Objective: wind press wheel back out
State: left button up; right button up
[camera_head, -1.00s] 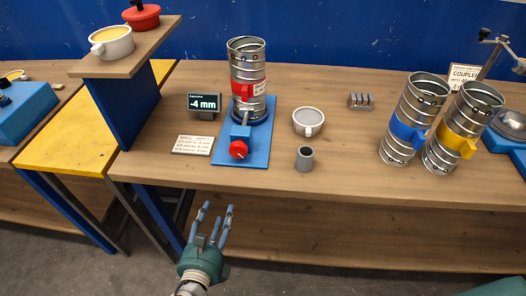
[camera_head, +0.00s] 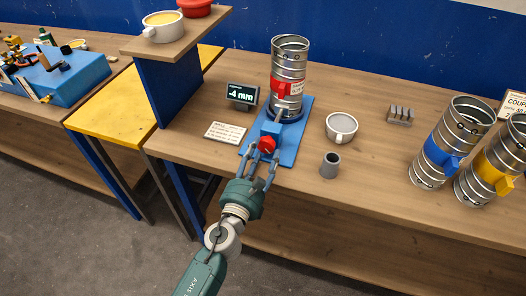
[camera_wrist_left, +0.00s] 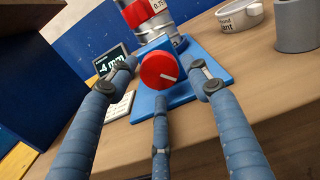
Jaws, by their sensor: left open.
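The red press wheel (camera_head: 267,144) sits at the front of a blue press base (camera_head: 287,155). In the left wrist view the wheel (camera_wrist_left: 161,69) shows a white mark pointing right and slightly down. A spiral duct (camera_head: 289,70) with a red band stands upright on the press behind it. A small display (camera_head: 241,94) beside it reads -4 mm. My left gripper (camera_head: 262,161) is open, its fingers spread around the wheel; in the left wrist view its fingers (camera_wrist_left: 160,92) lie either side of and below the wheel, and contact is not clear. My right gripper is out of view.
A printed card (camera_head: 226,132) lies left of the press. A cup (camera_head: 341,127) and a grey cylinder (camera_head: 330,165) stand to its right. Two more ducts, with blue (camera_head: 446,149) and yellow (camera_head: 503,165) bands, stand farther right. A raised shelf (camera_head: 178,37) rises at the left.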

pick_arm(q)
jog(key=shift+w+d, duration=0.1)
jog(key=shift+w, duration=0.25)
